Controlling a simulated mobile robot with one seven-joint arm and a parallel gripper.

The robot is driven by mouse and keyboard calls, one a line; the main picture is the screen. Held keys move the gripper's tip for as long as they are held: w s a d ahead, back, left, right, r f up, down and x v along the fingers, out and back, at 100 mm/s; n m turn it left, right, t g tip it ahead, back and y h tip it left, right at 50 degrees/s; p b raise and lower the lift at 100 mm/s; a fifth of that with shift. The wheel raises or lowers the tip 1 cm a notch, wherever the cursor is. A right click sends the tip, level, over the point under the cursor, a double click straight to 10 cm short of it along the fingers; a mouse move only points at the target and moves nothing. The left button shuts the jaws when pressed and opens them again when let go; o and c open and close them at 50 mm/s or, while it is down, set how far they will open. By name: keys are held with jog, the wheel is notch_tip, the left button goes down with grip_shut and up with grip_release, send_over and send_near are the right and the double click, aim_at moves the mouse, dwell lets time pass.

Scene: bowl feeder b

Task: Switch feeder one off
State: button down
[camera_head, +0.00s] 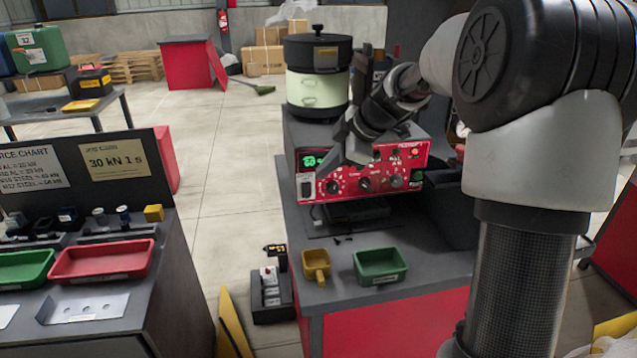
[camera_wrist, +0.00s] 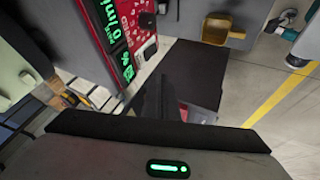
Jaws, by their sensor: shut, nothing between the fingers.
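The feeder's red control panel (camera_head: 370,170) faces me on the grey bench, with a green lit display (camera_head: 313,160), several knobs and a lit red lamp (camera_head: 415,153). A dark rocker-like switch (camera_head: 305,187) is at its lower left; its position is too small to tell. A pale green and black bowl feeder (camera_head: 318,88) stands behind. My gripper (camera_head: 357,157) is shut and empty in front of the panel's upper middle, hiding part of it; I cannot tell whether it touches. In the wrist view the panel (camera_wrist: 138,35) and display (camera_wrist: 113,25) show at upper left.
A yellow bin (camera_head: 316,265) and a green bin (camera_head: 381,266) sit on the bench front. A dark plate lies below the panel. At left, another bench holds a red tray (camera_head: 102,260) and a green tray (camera_head: 25,268).

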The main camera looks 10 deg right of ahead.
jog(key=shift+w+v, duration=0.15)
jog(key=shift+v, duration=0.75)
jog(key=shift+w+v, duration=0.15)
jog(key=shift+v, duration=0.7)
jog(key=shift+s+r, duration=0.1)
jog(key=shift+r, duration=0.05)
jog(key=s+a+r+m+h, duration=0.2)
jog(key=s+a+r+m, duration=0.15)
jog(key=s, duration=0.35)
jog(key=s+a+r+m+h, duration=0.1)
jog(key=s+a+r+m, duration=0.1)
jog(key=s+r, duration=0.3)
jog(key=s+d+f+m+h, duration=0.1)
jog(key=s+f+m, duration=0.4)
jog(key=s, duration=0.5)
jog(key=s+d+f+m+h, duration=0.1)
jog(key=s+d+f+m, duration=0.15)
jog(key=s+m, duration=0.6)
notch_tip(320, 180, up, 12)
jog(key=s+n+p, duration=0.2)
jog(key=p, duration=1.1)
jog(key=shift+a+n, duration=0.3)
jog(key=shift+a, duration=0.1)
